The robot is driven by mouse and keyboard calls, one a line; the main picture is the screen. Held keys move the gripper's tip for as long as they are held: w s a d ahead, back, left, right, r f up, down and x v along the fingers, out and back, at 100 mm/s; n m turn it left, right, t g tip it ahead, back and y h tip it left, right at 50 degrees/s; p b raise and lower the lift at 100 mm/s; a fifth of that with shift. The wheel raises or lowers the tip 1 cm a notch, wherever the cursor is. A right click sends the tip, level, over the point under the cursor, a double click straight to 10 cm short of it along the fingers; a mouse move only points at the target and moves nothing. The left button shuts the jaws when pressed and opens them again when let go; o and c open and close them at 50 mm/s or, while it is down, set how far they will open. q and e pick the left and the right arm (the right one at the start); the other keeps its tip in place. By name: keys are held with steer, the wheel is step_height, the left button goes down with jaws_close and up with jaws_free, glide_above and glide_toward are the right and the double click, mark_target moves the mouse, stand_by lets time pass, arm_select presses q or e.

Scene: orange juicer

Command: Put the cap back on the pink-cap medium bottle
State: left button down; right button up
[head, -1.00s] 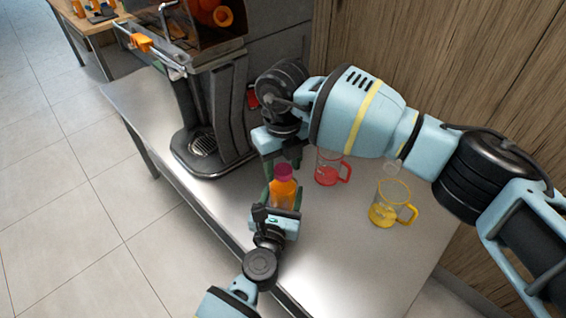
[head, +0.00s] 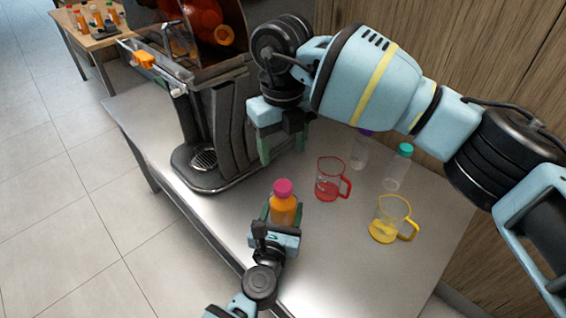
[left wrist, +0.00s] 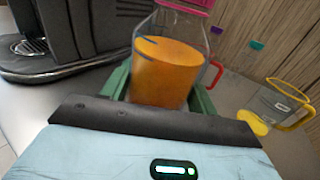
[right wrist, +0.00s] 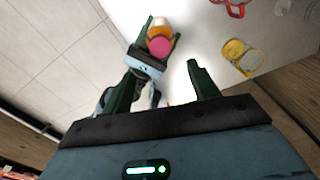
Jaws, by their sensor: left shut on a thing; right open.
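The medium bottle (head: 284,210) holds orange juice and stands upright near the table's front edge. Its pink cap (head: 283,187) sits on its top; I cannot tell how tightly. My left gripper (head: 283,218) is shut around the bottle's body; the left wrist view shows the bottle (left wrist: 167,72) between the green fingers, with the cap (left wrist: 188,4) cut off at the top. My right gripper (head: 284,147) is open and empty, above and behind the bottle, apart from the cap. The right wrist view shows the cap (right wrist: 159,47) from above, beyond the open fingers.
A juicer (head: 215,110) stands left of my right gripper. A red-handled jug (head: 329,183) and a yellow-handled jug (head: 390,222) stand to the right. Behind them are a teal-capped bottle (head: 398,172) and a purple-capped bottle (head: 360,153). Bare table (head: 330,260) lies in front.

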mark_target(280, 222)
step_height(280, 222, up, 2)
steer(key=shift+r, duration=0.1)
arm_select(q)
steer(key=shift+c, duration=1.8)
jaws_free()
steer(key=shift+v, duration=3.95)
steer(key=shift+f, duration=0.1)
arm_select(e)
steer(key=shift+s, duration=0.1)
